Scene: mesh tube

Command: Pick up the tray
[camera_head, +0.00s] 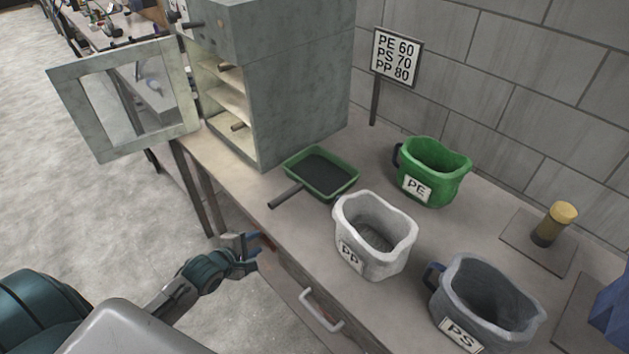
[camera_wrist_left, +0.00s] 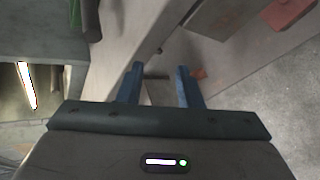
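A green tray (camera_head: 337,169) with a dark inside lies on the table beside the grey cabinet. Its dark handle (camera_head: 287,195) points toward the table's front edge. My left gripper (camera_head: 254,247) is at the table's front edge, short of the handle and apart from it. In the left wrist view its two blue fingers (camera_wrist_left: 159,82) are spread with nothing held between them. A dark rod and a bit of green at the top left of that view look like the handle and tray. My right gripper shows in neither view.
The cabinet (camera_head: 300,90) stands with its door (camera_head: 127,95) swung open. Green PE (camera_head: 433,172), white PP (camera_head: 374,234) and grey PS (camera_head: 484,304) containers stand right of the tray. A drawer handle (camera_head: 321,311) juts from the table front. A sign (camera_head: 396,57) stands behind.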

